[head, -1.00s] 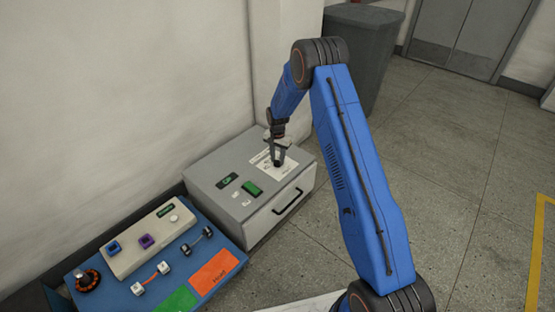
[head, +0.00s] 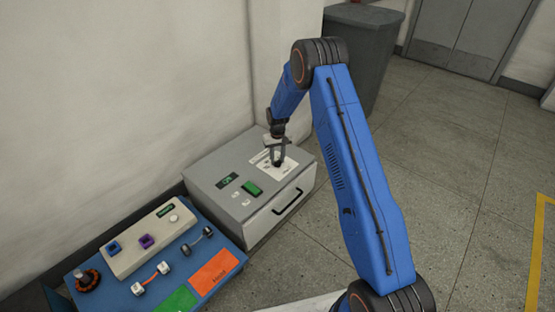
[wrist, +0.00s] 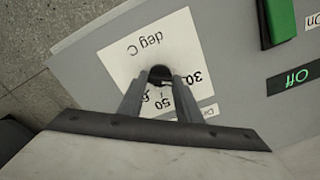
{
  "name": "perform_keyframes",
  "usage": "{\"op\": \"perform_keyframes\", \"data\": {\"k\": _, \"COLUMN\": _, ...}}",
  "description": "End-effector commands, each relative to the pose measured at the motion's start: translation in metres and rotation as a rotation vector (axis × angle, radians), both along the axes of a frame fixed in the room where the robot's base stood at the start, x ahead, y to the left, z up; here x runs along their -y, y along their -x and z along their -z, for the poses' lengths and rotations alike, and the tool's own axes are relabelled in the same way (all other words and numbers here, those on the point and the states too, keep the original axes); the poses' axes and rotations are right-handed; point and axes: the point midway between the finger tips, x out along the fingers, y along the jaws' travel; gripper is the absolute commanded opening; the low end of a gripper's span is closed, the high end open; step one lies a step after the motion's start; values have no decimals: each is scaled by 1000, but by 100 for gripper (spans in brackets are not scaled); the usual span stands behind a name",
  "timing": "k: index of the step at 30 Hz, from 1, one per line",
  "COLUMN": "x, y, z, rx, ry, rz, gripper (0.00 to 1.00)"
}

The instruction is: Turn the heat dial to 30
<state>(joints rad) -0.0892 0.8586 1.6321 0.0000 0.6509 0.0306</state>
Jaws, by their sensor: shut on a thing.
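The heat dial (wrist: 160,73) is a small black knob on a white scale card (wrist: 120,65) printed "deg C". In the wrist view the figures 30 and 50 and part of another number show upside down below the knob. My gripper (wrist: 161,80) is shut on the dial, one finger on each side. In the head view my gripper (head: 277,160) reaches down to the card (head: 262,163) on top of the grey box (head: 220,205). The fingers partly cover the scale, and I cannot tell which number the dial points to.
A green switch (head: 252,188) and a small display (head: 228,180) sit on the box top; in the wrist view the display (wrist: 295,78) reads "Off". The box front has a black handle (head: 288,202). A blue workboard (head: 215,243) with several parts lies left of the box.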

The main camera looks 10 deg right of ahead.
Motion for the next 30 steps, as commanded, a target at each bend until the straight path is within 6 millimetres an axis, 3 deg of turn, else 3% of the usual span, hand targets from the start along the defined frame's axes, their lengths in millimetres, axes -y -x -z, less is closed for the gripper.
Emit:
{"op": "perform_keyframes", "data": {"k": 20, "x": 0, "y": 0, "z": 0, "rx": 0, "ry": 0, "rz": -62, "gripper": 9}}
{"op": "perform_keyframes", "data": {"k": 21, "x": 0, "y": 0, "z": 0, "rx": 0, "ry": 0, "rz": -62, "gripper": 38}}
{"op": "perform_keyframes", "data": {"k": 23, "x": 0, "y": 0, "z": 0, "rx": 0, "ry": 0, "rz": -62, "gripper": 50}}
{"op": "perform_keyframes", "data": {"k": 30, "x": 0, "y": 0, "z": 0, "rx": 0, "ry": 0, "rz": -61, "gripper": 50}}
